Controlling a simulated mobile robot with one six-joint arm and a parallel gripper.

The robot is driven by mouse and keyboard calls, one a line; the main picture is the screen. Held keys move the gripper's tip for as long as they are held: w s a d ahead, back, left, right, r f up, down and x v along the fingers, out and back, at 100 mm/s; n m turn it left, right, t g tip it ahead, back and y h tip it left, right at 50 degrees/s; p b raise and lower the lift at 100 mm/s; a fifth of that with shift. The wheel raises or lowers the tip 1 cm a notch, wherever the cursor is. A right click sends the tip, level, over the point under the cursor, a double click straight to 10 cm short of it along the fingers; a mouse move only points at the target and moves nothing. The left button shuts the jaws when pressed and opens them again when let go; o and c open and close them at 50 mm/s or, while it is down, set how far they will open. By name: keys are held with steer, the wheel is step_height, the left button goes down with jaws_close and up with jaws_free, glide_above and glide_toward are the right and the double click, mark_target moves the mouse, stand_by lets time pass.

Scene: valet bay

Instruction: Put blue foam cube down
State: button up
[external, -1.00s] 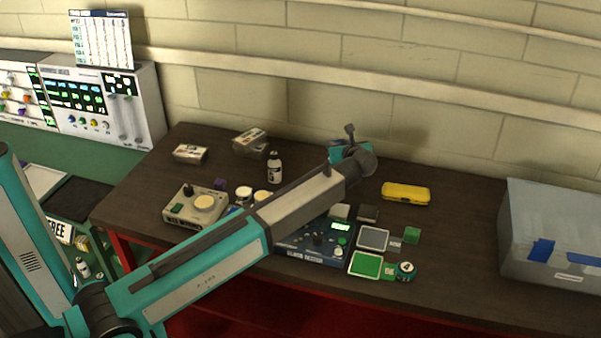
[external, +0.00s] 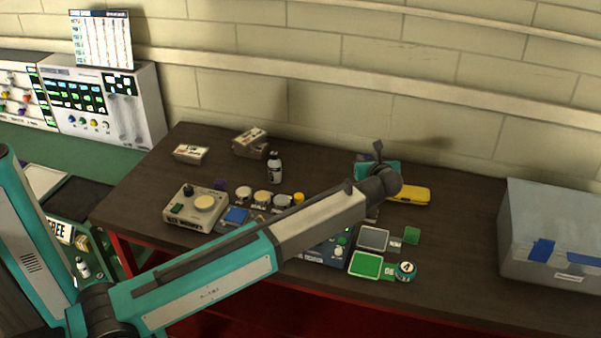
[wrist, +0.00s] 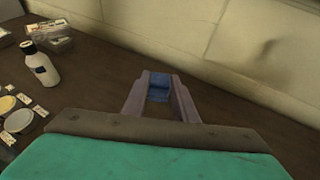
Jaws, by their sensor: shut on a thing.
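The blue foam cube (wrist: 159,83) shows in the wrist view between the two fingers of my gripper (wrist: 158,90). My gripper is shut on it. The dark table top shows below and around the fingers, and I cannot tell how high the cube is above it. In the external view the wrist of my arm is over the right half of the dark table (external: 455,245). There the arm's end hides the fingers and the cube.
A yellow case (external: 412,194) lies just right of my wrist. A grey bin (external: 550,232) stands at the right end. Green and grey squares (external: 373,238) and a small round tin (external: 405,268) lie in front. A white bottle (external: 274,168) stands left. The wall is behind.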

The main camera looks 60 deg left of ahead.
steer(key=shift+f+p, duration=0.5)
steer(key=shift+f, duration=2.35)
steer(key=shift+f+p, duration=0.4)
steer(key=shift+f, duration=1.5)
steer(key=shift+f, duration=0.15)
steer(key=o, duration=1)
steer(key=shift+d+r, duration=0.1)
steer(key=shift+r, duration=0.1)
steer(key=b+v, duration=0.2)
steer(key=v, duration=1)
